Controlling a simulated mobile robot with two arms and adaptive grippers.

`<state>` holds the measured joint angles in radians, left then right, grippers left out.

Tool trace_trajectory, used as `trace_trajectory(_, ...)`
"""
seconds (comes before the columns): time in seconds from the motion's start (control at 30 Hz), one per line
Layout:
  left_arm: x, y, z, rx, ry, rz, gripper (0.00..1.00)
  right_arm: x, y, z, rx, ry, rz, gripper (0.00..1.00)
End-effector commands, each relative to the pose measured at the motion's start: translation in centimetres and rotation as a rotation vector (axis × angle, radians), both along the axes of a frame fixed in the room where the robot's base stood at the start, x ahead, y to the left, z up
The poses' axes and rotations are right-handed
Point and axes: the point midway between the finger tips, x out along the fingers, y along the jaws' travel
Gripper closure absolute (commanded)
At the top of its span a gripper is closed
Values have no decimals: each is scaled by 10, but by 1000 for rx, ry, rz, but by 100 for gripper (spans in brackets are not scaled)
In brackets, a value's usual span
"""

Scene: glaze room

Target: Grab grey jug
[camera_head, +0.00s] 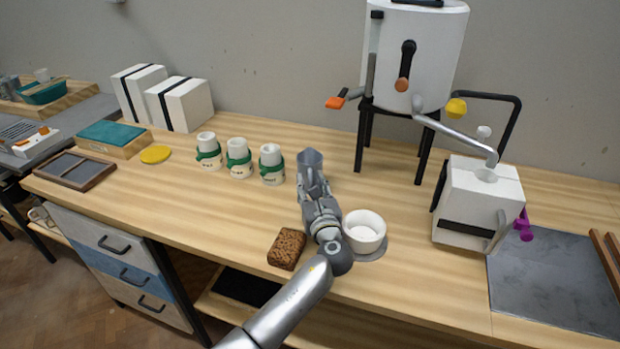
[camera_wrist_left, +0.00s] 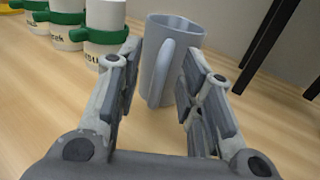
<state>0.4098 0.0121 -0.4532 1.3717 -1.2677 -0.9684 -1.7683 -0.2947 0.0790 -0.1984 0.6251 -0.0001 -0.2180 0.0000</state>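The grey jug (camera_head: 310,158) stands upright on the wooden counter, just beyond my left gripper (camera_head: 313,182) in the head view. In the left wrist view the jug (camera_wrist_left: 182,35) has its handle turned toward me, between the two spread fingers of the left gripper (camera_wrist_left: 160,65). The fingers are open, with visible room beside the handle. The right finger overlaps the lower jug in this view, and I cannot tell whether it touches. The jug's far side is hidden. My right gripper is in neither view.
Several white canisters with green bands (camera_head: 239,158) stand left of the jug. A white bowl (camera_head: 365,230) is right of my left wrist, and a brown sponge-like block (camera_head: 287,248) is left of it. A white tank (camera_head: 415,55) on black legs stands behind right.

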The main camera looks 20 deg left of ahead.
Motion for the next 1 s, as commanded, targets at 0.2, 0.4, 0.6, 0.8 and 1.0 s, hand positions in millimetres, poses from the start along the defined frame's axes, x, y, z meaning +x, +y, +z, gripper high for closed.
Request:
trace_trajectory(0.2,13,7,0,-1,0,0,65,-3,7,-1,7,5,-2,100)
trace_trajectory(0.4,13,7,0,-1,0,0,66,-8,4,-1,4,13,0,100)
trace_trajectory(0.6,12,7,0,-1,0,0,92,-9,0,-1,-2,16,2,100)
trace_trajectory(0.8,12,7,0,0,0,0,100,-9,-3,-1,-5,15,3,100)
trace_trajectory(1.0,12,7,1,0,-2,0,100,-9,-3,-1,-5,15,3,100)
